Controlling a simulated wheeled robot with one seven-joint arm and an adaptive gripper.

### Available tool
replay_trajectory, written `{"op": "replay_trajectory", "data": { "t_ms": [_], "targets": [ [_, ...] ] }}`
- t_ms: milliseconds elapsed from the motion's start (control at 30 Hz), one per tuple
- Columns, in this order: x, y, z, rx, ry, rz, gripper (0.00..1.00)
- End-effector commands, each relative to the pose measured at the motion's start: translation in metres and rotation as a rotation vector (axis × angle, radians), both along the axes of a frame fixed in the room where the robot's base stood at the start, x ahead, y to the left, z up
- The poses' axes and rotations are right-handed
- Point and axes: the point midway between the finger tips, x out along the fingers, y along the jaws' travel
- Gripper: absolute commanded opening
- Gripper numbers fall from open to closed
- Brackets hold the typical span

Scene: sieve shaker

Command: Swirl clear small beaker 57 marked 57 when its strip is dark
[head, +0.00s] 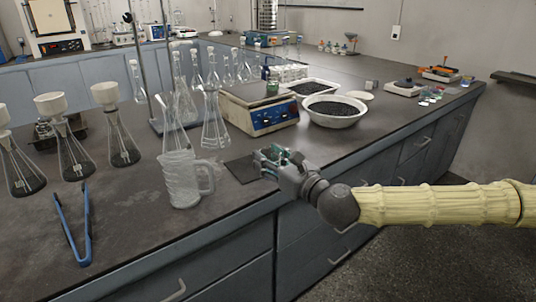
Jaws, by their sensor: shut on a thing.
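My gripper (268,162) is at the front edge of the bench, over the right side of a dark square mat (241,170). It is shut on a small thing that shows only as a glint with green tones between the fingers. It looks like the small clear beaker, but the fingers hide most of it. Its mark 57 cannot be read, and no strip can be made out. I cannot tell whether it touches the mat.
Blue tongs (78,230) and flasks with white funnels (117,140) are at the left. The bench front right of the mat is clear.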

Motion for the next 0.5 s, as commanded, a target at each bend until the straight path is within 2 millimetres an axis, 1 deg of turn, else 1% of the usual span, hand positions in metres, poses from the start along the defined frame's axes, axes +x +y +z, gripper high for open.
{"op": "replay_trajectory", "data": {
  "t_ms": [200, 500],
  "targets": [
    [-0.017, -0.003, 0.002, 0.001, -0.001, 0.000, 0.17],
    [-0.030, -0.006, 0.004, 0.001, -0.001, -0.001, 0.17]
  ]
}}
